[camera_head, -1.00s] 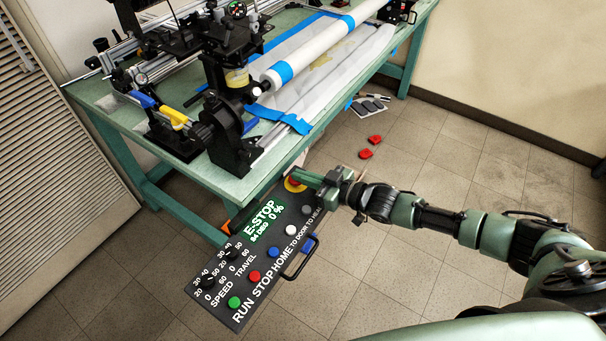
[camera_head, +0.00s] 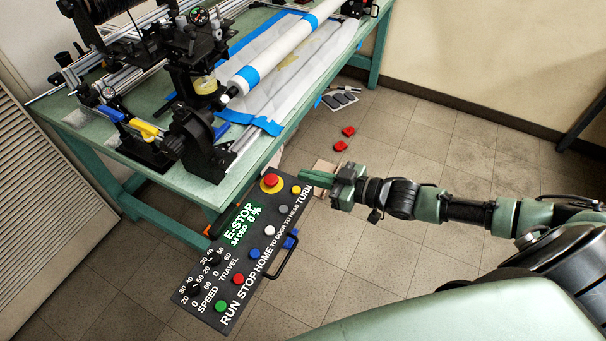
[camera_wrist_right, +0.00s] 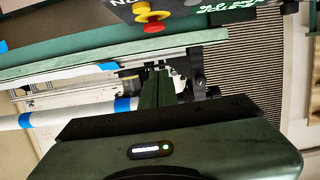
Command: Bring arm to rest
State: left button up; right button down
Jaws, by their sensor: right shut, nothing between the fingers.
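My right arm (camera_head: 455,207) reaches in from the right in the head view. Its green gripper (camera_head: 308,180) is shut and empty, just right of the control panel and apart from the red E-STOP button (camera_head: 271,181). In the right wrist view the shut fingers (camera_wrist_right: 158,92) point up the picture, and the E-STOP button (camera_wrist_right: 154,26) shows beyond them. The black control panel (camera_head: 207,296) has several coloured buttons, two dials and a green display reading E-STOP and 0 %. My left gripper is not in view.
The green table (camera_head: 215,193) carries the winding machine and a white tube (camera_head: 290,47) with blue tape. Two red pieces (camera_head: 348,131) and some dark grey pieces (camera_head: 341,99) lie on the floor behind the gripper. A slatted door (camera_head: 45,200) stands at left. Floor at lower middle is clear.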

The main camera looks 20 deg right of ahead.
dwell(0.4)
jog(key=shift+m+g+h, duration=0.3)
jog(key=shift+g+h, duration=0.4)
jog(key=shift+h, duration=0.1)
jog(key=s+a+f, duration=0.1)
jog(key=a, duration=0.1)
jog(key=s+a+f, duration=0.1)
jog(key=a, duration=0.2)
jog(key=s+a+f, duration=0.1)
jog(key=a, duration=0.2)
jog(key=shift+s+f, duration=0.15)
jog(key=shift+s, duration=0.2)
jog(key=s+d+f+m+g+h, duration=0.1)
jog(key=s+d+m+g+h, duration=0.2)
jog(key=s, duration=0.7)
jog(key=s+d+f+m+g+h, duration=0.15)
jog(key=s+g+h, duration=0.25)
jog(key=s, duration=0.6)
notch_tip(320, 180, down, 27)
jog(key=s+g, duration=0.2)
jog(key=s, duration=0.1)
jog(key=s+d+f, duration=0.3)
jog(key=s+f, duration=1.2)
jog(key=shift+s+d+g+h, duration=0.35)
jog(key=shift+s+g+h, duration=0.05)
